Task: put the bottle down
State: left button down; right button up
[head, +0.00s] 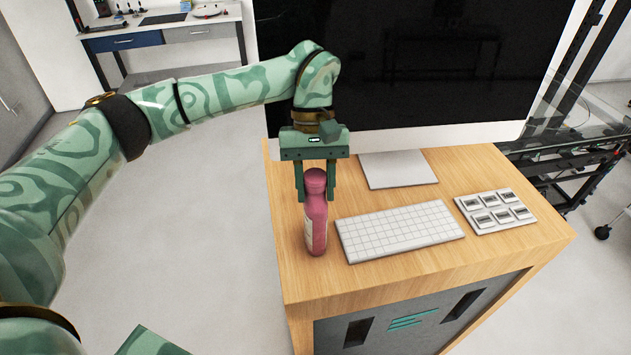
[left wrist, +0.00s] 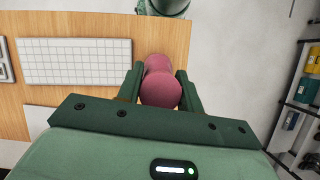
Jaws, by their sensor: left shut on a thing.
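The pink bottle (head: 316,222) is upright at the left part of the wooden desk (head: 345,287) in the head view, left of the keyboard. Its base appears at the desk top, but I cannot tell whether it touches. My left gripper (head: 316,190) comes down from above and is shut on the bottle's upper part, one finger on each side. In the left wrist view the bottle (left wrist: 160,85) sits between the two fingers (left wrist: 160,92). My right gripper is not in view.
A white keyboard (head: 400,231) lies just right of the bottle. Beyond it are a keypad panel (head: 495,210) and a large monitor (head: 420,70) on a stand (head: 398,169). The desk's left edge is close to the bottle. Bare wood shows in front.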

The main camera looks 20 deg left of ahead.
pick_arm(q)
jog(key=c, duration=0.9)
grip_release()
